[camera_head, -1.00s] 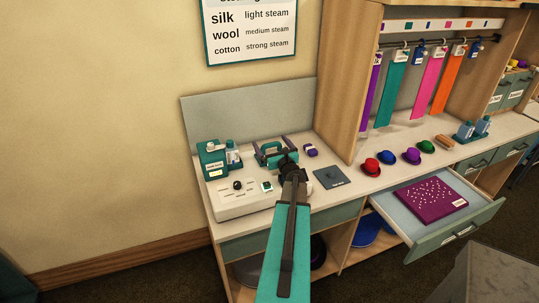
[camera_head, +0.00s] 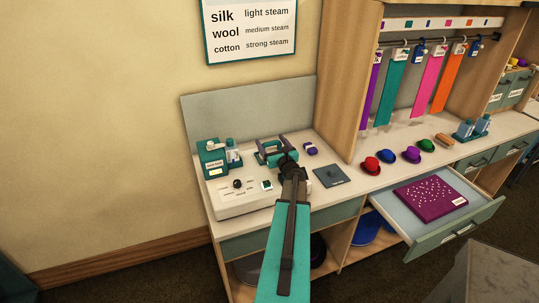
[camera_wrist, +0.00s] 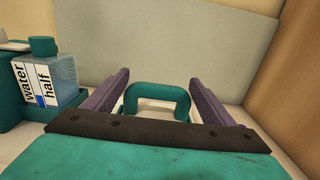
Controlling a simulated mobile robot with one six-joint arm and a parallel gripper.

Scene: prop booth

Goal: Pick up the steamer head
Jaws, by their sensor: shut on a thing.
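The steamer head appears to be the teal piece with a loop-shaped handle (camera_wrist: 157,90) between my finger pads in the wrist view. In the head view its teal part (camera_head: 264,147) shows at the back of the counter, partly covered by my gripper (camera_head: 276,150). My gripper is shut on it, with one purple-grey finger on each side of the loop. My dark wrist and teal arm hide its lower part. I cannot tell whether it still touches the counter.
A white control box (camera_head: 240,200) with a black knob stands in front. A teal bottle rack (camera_wrist: 35,118) with a water bottle (camera_wrist: 50,78) is left. A dark square pad (camera_head: 331,176) and hats lie right. A drawer (camera_head: 455,236) stands open.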

